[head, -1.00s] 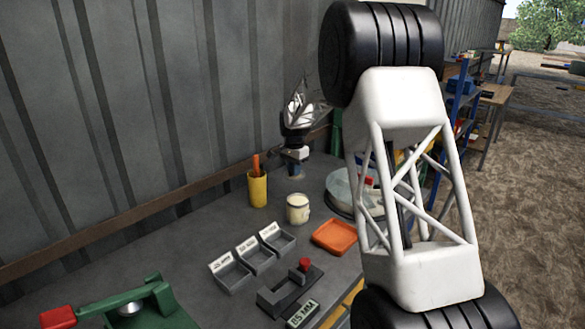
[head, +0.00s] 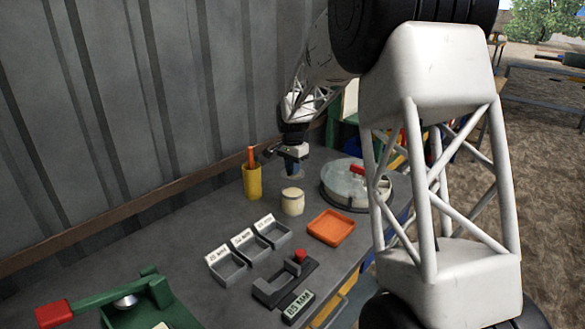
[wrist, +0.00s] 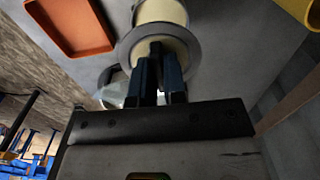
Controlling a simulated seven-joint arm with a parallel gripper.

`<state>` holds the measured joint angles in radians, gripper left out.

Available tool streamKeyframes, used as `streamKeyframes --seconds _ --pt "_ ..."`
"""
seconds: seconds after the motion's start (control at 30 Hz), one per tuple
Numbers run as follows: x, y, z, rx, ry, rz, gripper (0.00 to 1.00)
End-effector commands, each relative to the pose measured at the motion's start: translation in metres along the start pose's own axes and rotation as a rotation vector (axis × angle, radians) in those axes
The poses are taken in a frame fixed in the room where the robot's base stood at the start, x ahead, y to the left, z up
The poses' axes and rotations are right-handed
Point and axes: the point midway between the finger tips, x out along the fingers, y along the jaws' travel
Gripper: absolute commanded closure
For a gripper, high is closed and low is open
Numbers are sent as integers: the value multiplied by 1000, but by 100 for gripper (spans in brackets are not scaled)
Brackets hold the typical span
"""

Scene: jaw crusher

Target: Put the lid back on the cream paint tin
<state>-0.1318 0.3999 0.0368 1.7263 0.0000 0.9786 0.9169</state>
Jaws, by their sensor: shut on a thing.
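The cream paint tin (head: 292,203) stands upright on the grey bench, right of a yellow cup. Its side also shows at the top of the wrist view (wrist: 160,11). My gripper (head: 292,166) is just behind and above the tin in the head view. In the wrist view, my gripper's blue fingers (wrist: 158,55) are shut on the middle of a round lid (wrist: 128,48) with a grey rim and a cream centre. The lid overlaps the tin there. The lid is small and partly hidden in the head view, and the exact gap to the tin is unclear.
A yellow cup (head: 252,183) stands close left of the tin, and a round glass-topped vessel (head: 345,180) stands to the right. An orange tray (head: 331,228) lies in front. Several labelled grey bins (head: 249,246) lie front left. The corrugated wall (head: 130,110) runs behind.

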Motion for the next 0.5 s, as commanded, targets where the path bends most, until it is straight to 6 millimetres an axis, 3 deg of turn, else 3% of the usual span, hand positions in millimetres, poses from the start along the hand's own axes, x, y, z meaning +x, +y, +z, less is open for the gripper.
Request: streamKeyframes --seconds 0.5 --pt "15 0 0 0 -1 1 100"
